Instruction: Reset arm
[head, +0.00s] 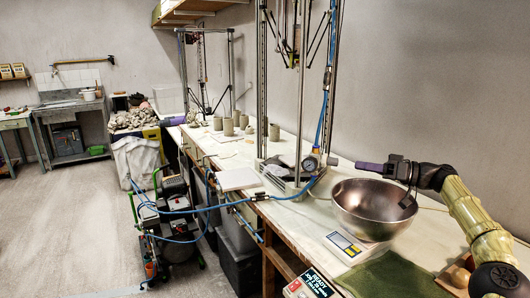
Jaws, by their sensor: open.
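My arm reaches in from the right edge in the head view, and my gripper (402,180) is at its end, above the metal bowl (376,208). The gripper is dark, open and seems to hold nothing. One dark finger hangs over the bowl's right part; the other is hard to make out. A purple cylinder (369,167) shows just left of the gripper; I cannot tell whether they touch. The bowl stands on a white scale (345,246) on the long workbench.
A delta frame (262,80) with a gauge (311,163) and blue hoses stands left of the bowl. A compressor (172,225) stands on the floor. The floor at left is clear.

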